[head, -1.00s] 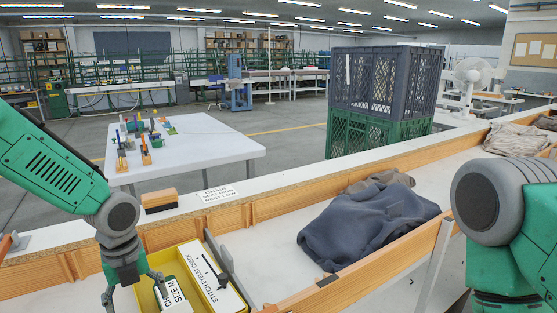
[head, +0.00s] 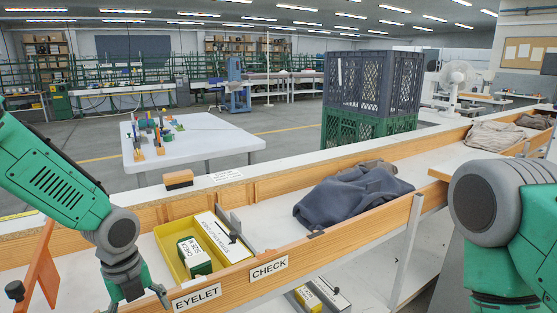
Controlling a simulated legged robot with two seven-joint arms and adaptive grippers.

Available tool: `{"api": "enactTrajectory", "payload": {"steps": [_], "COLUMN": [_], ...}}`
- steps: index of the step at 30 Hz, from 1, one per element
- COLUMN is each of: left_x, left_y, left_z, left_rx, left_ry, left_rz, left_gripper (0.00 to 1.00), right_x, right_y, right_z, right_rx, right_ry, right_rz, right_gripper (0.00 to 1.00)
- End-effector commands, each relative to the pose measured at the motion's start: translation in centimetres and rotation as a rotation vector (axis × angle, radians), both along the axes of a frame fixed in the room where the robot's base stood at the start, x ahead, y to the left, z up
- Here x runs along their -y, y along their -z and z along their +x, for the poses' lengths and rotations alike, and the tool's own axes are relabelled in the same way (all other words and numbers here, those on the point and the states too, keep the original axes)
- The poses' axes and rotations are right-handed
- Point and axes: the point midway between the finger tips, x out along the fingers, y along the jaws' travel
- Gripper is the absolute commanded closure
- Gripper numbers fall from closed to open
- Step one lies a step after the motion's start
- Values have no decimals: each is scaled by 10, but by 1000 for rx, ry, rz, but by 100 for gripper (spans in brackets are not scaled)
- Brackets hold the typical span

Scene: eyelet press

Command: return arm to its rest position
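My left gripper (head: 136,298) hangs at the lower left with its fingers spread and nothing between them. It is in front of and left of a yellow bin (head: 166,246), near the board labelled EYELET (head: 196,297). The bin holds a small green and white box (head: 194,257) and a long white box (head: 216,237). My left arm (head: 55,175) reaches in from the left edge. My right arm (head: 500,205) shows at the right edge. Its gripper is outside the view.
A dark blue garment (head: 345,197) lies in the trough right of the bin. A wooden-topped block (head: 178,180) rests on the back ledge. An orange upright panel (head: 42,270) stands left of my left gripper. A CHECK label (head: 269,268) is on the front board.

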Motion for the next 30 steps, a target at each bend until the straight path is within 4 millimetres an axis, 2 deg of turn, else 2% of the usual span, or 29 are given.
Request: {"api": "enactTrajectory", "payload": {"steps": [8,14,17,22,24,27,30], "left_x": [18,32,36,31,23,10,0], "left_y": [47,92,118,162,172,179,181], "left_z": [-38,-79,-111,-184,-211,-240,-259], "left_rx": [-42,-90,-120,-145,-129,-85,-41], "left_ry": [-302,-654,-914,-1515,-1751,-2022,-2205], "left_rz": [-56,-92,-99,-73,-57,-44,-40], "left_gripper": [25,25,25,25,25,25,25], "right_x": [0,0,0,0,0,0,0], "right_y": [1,0,0,0,0,0,0], "right_z": [0,0,0,0,0,0,0], "right_rx": [1,0,0,0,0,0,0], "right_ry": [0,0,0,0,0,0,0], "right_rz": [0,0,0,0,0,0,0], "right_gripper": [54,54,54,54,54,54,54]}}
